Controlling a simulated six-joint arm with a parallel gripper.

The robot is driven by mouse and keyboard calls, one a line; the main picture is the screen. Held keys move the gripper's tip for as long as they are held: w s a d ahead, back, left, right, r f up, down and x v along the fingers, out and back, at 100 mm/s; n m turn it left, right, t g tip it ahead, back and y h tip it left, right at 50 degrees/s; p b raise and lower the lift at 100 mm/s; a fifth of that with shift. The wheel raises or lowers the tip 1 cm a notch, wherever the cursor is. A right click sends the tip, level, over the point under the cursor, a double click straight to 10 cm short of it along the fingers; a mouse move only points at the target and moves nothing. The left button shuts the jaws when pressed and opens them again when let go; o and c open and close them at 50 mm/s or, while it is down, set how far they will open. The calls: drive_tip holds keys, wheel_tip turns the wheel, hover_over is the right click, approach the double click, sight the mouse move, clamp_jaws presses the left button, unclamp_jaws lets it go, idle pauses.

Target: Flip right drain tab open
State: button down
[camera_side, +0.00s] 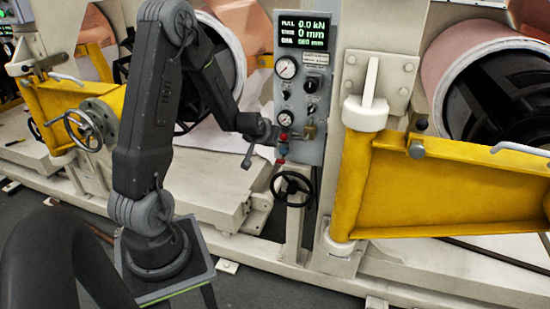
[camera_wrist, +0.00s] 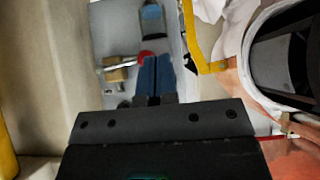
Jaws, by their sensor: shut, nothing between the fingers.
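A grey control panel (camera_side: 309,100) carries a small red part (camera_side: 284,135), a blue part (camera_side: 281,151) beneath it and a brass fitting (camera_side: 308,131) to the right. I cannot tell which small part is the right drain tab. My gripper (camera_side: 273,134) is at the panel's lower left, close to the red part; contact is unclear. In the wrist view my gripper (camera_wrist: 155,60) shows two dark blue fingers shut together and empty. A red knob (camera_wrist: 146,57) shows just beyond their tips, partly hidden. The brass fitting (camera_wrist: 115,74) lies to its left.
Gauges (camera_side: 286,68) and a display (camera_side: 302,31) sit higher on the panel. A black handwheel (camera_side: 292,188) is below it. A yellow swing arm (camera_side: 450,190) stands to the right, another (camera_side: 70,105) to the left. Copper rolls (camera_side: 480,60) are behind.

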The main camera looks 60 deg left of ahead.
hover_over(281, 161)
drive_tip(key=s, duration=0.2)
wheel_tip(281, 161, down, 7)
drive_tip(key=shift+s+f, duration=0.15)
drive_tip(key=shift+f, duration=0.85)
drive_tip(key=shift+s+f, duration=0.1)
drive_tip(key=shift+f, duration=0.9)
drive_tip(key=shift+s+a+f+n+t+h, duration=0.15)
drive_tip(key=shift+s+a+n+t+h, duration=0.05)
drive_tip(key=shift+n+t+h, duration=0.35)
drive_tip(key=f+t+h, duration=0.1)
drive_tip(key=f+n+t, duration=0.1)
drive_tip(key=f+n+t+h, duration=0.1)
drive_tip(key=shift+s+a+f+t+h, duration=0.15)
drive_tip(key=shift+s+a+t+h, duration=0.1)
drive_tip(key=shift+s+a+h, duration=0.15)
drive_tip(key=shift+w+d+f, duration=0.1)
drive_tip(key=shift+f, duration=0.25)
